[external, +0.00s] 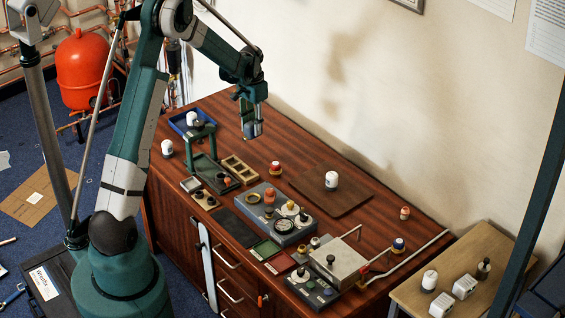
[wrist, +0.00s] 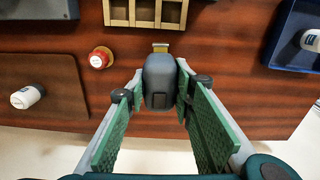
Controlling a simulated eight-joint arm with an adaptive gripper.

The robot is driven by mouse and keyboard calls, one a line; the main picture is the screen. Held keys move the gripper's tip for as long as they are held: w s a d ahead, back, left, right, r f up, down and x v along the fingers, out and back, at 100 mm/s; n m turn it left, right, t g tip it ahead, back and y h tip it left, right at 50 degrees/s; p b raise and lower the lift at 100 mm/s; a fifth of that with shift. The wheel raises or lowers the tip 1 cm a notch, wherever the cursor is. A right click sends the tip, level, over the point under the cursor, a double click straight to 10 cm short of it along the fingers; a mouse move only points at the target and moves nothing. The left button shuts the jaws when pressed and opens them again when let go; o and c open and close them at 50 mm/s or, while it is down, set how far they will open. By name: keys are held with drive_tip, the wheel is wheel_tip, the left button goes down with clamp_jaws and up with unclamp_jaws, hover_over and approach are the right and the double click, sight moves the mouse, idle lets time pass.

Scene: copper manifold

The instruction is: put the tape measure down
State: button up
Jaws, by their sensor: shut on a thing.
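The tape measure (wrist: 159,82) is a dark grey, rounded body with a small yellowish tab at its far end in the wrist view. My gripper (wrist: 160,88) is shut on it, with a green-padded finger on either side. In the external view my gripper (external: 250,112) points down over the back part of the wooden desk (external: 300,150), near the wall. The tape measure shows there only as a small greyish shape at the fingertips, and its exact height above the desk is hard to tell.
A wooden compartment tray (external: 240,169), a red-and-white capped item (external: 275,168) and a blue bin (external: 179,125) with a white item stand around the gripper. A brown board (external: 320,195) bears a white bottle (external: 331,180).

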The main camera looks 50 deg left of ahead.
drive_tip(key=shift+w+d+m, duration=0.2)
drive_tip(key=shift+d+m, duration=0.1)
drive_tip(key=shift+d, duration=0.6)
drive_tip(key=shift+f+b, duration=0.5)
drive_tip(key=shift+f, duration=2.65)
drive_tip(key=shift+f, duration=0.1)
drive_tip(key=shift+f+b, duration=0.3)
drive_tip(key=shift+f, duration=1.45)
drive_tip(key=shift+f, duration=0.15)
drive_tip(key=o, duration=1)
